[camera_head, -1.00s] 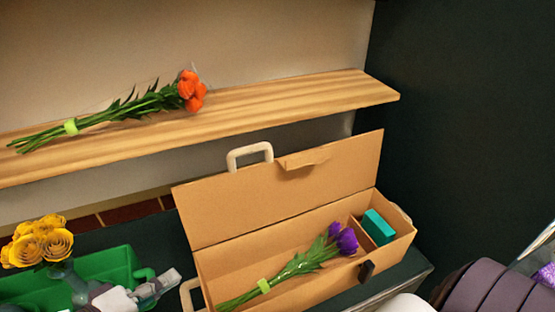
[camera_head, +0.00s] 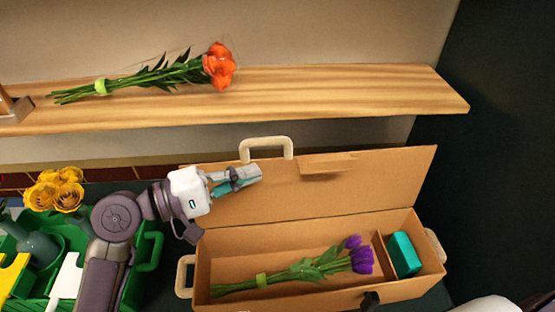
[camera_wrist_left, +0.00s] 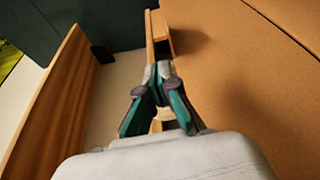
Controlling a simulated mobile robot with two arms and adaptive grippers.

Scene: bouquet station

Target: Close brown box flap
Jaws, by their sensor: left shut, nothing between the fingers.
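The brown box (camera_head: 300,307) stands open on the dark counter. Its flap (camera_head: 350,190) is raised at the back, with a white handle (camera_head: 267,143) and a tuck tab (camera_head: 327,163) on its upper edge. Purple flowers (camera_head: 360,256) with green stems lie inside, and a teal block (camera_head: 404,254) sits in the right compartment. My left gripper (camera_head: 255,173) is shut and empty, in front of the flap's upper left part in the head view; I cannot tell whether it touches. In the left wrist view its fingertips (camera_wrist_left: 157,75) are beside the flap (camera_wrist_left: 240,75).
A wooden shelf (camera_head: 350,95) with an orange bouquet (camera_head: 215,66) runs behind the flap. A green crate (camera_head: 150,248) and yellow flowers (camera_head: 55,190) stand at the left. A dark wall (camera_head: 510,150) bounds the right.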

